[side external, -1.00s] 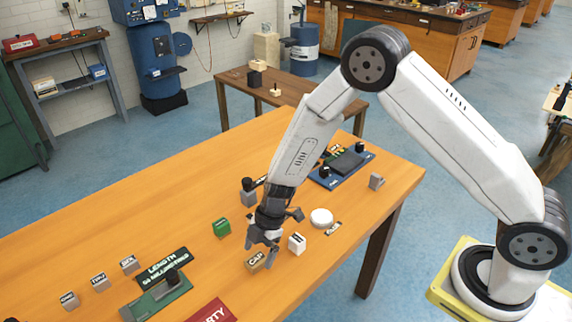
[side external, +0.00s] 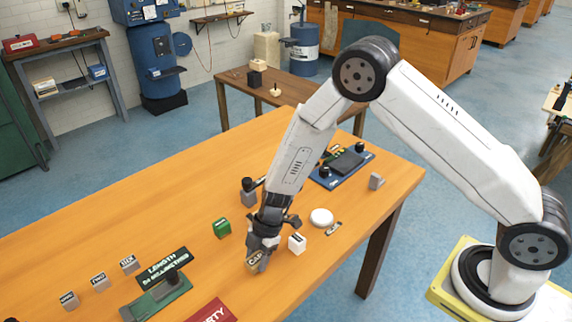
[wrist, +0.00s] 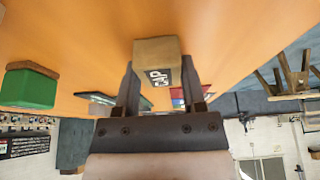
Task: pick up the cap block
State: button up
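The cap block (side external: 254,262) is a small tan wooden block with a dark label reading CAP. It is near the front edge of the orange table. My gripper (side external: 262,250) points down over it, with its fingers closed in on the block's two sides. In the wrist view, the cap block (wrist: 155,52) sits between the two dark fingers of my gripper (wrist: 160,85), its label facing the palm. The fingers appear to touch both sides. I cannot tell whether the block's underside is clear of the table.
A white block (side external: 297,243) stands close on the right, with a white disc (side external: 321,217) beyond it. A green block (side external: 222,228) is to the left. A green length stand (side external: 160,296), several labelled grey blocks (side external: 99,282) and a red sign (side external: 212,311) are further left and front.

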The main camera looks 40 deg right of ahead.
grip_shut()
jog(key=shift+r, duration=0.15)
jog(key=shift+r, duration=0.85)
jog(key=s+d+r, duration=0.4)
jog(key=s+r, duration=0.7)
jog(key=s, duration=0.2)
jog(key=shift+s, duration=0.2)
